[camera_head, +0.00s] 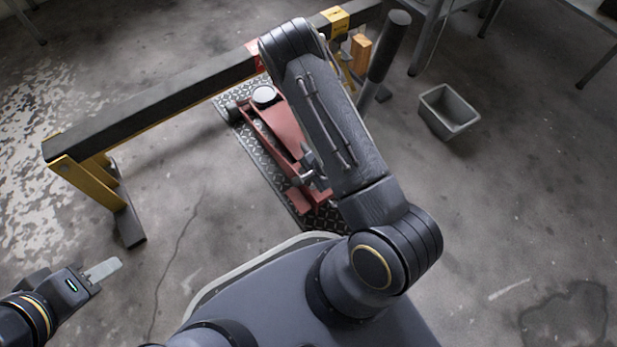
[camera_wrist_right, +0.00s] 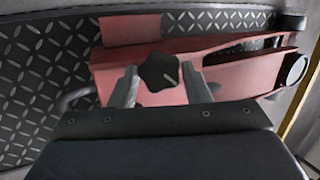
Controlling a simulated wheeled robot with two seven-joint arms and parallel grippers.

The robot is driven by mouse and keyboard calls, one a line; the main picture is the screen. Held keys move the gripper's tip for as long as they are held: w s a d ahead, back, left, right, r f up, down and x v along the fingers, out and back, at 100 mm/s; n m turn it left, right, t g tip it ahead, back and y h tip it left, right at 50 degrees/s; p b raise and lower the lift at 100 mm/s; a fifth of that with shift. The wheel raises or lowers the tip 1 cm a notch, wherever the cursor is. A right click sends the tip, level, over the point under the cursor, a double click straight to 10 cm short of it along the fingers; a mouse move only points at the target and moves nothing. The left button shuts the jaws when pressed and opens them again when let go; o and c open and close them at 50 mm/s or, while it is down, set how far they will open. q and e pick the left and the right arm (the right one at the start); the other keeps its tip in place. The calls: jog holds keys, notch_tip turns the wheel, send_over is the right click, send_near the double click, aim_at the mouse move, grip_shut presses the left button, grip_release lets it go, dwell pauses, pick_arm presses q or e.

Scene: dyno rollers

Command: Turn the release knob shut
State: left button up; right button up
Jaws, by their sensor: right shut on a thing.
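My right gripper (camera_wrist_right: 161,86) is shut on the knob, one finger on each side. In the head view the jack (camera_head: 275,130) lies on a diamond-plate mat, partly behind my right arm. My right gripper (camera_head: 314,168) shows there only in part, and the knob is hidden. My left gripper (camera_head: 103,270) is at the lower left, away from the jack; its fingers overlap in view.
A dark beam (camera_head: 150,103) on yellow stands crosses behind the jack. A dark handle (camera_head: 388,50) stands up right of my arm. A grey bin (camera_head: 448,112) sits on the floor at the right. Table legs show at the top right. Floor on both sides is open.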

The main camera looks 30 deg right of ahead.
jog(key=shift+m, duration=0.3)
jog(key=o, duration=1)
jog(key=p+v, duration=0.3)
jog(key=v, duration=0.4)
jog(key=shift+s+r, duration=0.25)
jog(key=shift+s, duration=0.05)
jog(key=shift+d, duration=0.1)
